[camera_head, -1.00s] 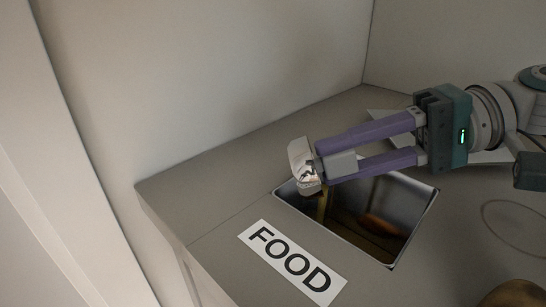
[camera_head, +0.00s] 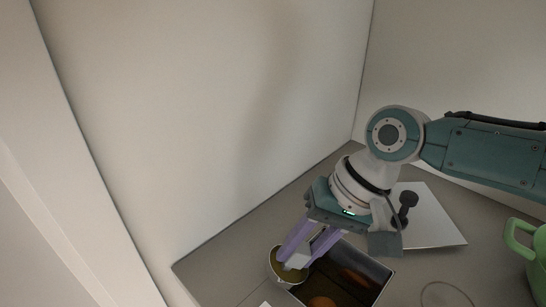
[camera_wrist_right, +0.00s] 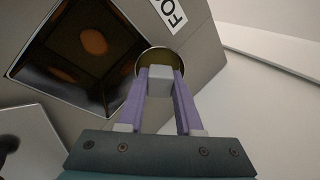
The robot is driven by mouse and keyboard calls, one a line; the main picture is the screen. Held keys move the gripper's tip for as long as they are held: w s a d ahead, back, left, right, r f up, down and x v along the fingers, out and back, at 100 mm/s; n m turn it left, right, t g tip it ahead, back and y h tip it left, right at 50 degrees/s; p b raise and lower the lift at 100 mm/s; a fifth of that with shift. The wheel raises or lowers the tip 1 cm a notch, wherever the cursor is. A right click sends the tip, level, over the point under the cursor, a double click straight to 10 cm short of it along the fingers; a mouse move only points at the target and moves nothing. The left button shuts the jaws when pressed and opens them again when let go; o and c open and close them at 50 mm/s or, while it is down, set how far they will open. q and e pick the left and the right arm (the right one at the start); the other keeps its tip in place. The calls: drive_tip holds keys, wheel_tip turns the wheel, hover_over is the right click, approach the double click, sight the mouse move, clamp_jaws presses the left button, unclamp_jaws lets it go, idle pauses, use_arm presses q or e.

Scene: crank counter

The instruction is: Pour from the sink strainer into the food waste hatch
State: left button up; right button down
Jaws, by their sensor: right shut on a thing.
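The sink strainer (camera_head: 279,274) is a small round metal bowl with a yellowish-brown inside. My right gripper (camera_head: 297,256) is shut on it at its rim. It is at the back left corner of the open food waste hatch (camera_head: 383,268), with its open side facing the head camera. In the right wrist view the strainer (camera_wrist_right: 149,57) shows beyond my right gripper (camera_wrist_right: 160,78), beside the hatch (camera_wrist_right: 28,52). Orange-brown pieces (camera_head: 322,302) lie in the dark hatch. Whether anything is left in the strainer is unclear. My left gripper is not in view.
A flat metal lid (camera_head: 435,220) with a black knob lies behind and right of the hatch. A green jug (camera_head: 538,250) stands at the right edge. The FOOD label (camera_wrist_right: 171,12) is left of the hatch. Walls rise behind the counter.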

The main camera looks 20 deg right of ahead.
drive_tip(key=shift+w+a+r+g+h+p, duration=0.15)
drive_tip(key=shift+a+r+g+h+p, duration=0.25)
drive_tip(key=shift+r+h+p, duration=0.35)
drive_tip(key=shift+a+f+h, duration=0.15)
drive_tip(key=shift+h, duration=0.5)
drive_tip(key=shift+f, duration=0.45)
drive_tip(key=shift+d, duration=0.25)
drive_tip(key=p+v, duration=0.3)
drive_tip(key=shift+a+r, duration=0.1)
drive_tip(key=shift+a, duration=0.15)
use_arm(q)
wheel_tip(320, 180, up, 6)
use_arm(e)
drive_tip(key=shift+w, duration=0.1)
